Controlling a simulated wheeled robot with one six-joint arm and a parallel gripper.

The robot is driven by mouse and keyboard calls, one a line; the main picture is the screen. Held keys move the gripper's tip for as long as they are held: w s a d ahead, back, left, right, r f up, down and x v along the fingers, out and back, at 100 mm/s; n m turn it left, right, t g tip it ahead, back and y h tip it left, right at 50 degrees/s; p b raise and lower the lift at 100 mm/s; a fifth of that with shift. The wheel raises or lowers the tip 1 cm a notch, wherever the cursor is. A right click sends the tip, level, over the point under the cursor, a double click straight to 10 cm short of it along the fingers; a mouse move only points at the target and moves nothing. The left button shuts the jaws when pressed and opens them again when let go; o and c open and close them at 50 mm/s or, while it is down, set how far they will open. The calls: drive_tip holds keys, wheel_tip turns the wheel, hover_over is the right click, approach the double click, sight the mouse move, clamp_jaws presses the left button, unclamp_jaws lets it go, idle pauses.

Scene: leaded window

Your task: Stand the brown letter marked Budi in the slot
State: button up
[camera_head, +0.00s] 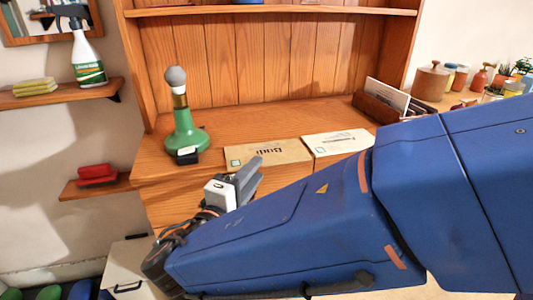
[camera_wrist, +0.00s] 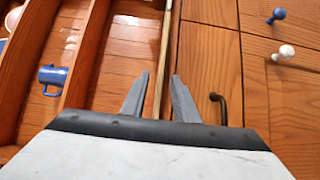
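The brown letter marked Budi (camera_head: 268,153) lies flat at the front edge of the wooden desk. My gripper (camera_head: 256,170) is at its front edge. In the wrist view my gripper (camera_wrist: 160,76) is open, with a thin tan edge (camera_wrist: 158,85), seemingly the letter's, running between its two fingers. The fingers look apart from it on both sides. A dark brown letter rack (camera_head: 372,108) stands at the back right of the desk with a white letter (camera_head: 388,95) standing in it. Which slot is free cannot be told.
A white letter (camera_head: 338,142) lies right beside the brown one. A green lamp-like object (camera_head: 185,137) stands on the left, with a small black item (camera_head: 188,157) before it. The desk behind the letters is clear. A shelf (camera_head: 280,10) crosses above. A drawer handle (camera_wrist: 219,105) is near my right finger.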

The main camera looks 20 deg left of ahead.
sight(266, 153)
drive_tip(key=w, duration=0.3)
drive_tip(key=shift+w+d+f, duration=0.1)
drive_tip(key=shift+w+d, duration=0.05)
drive_tip(key=shift+d, duration=0.15)
clamp_jaws()
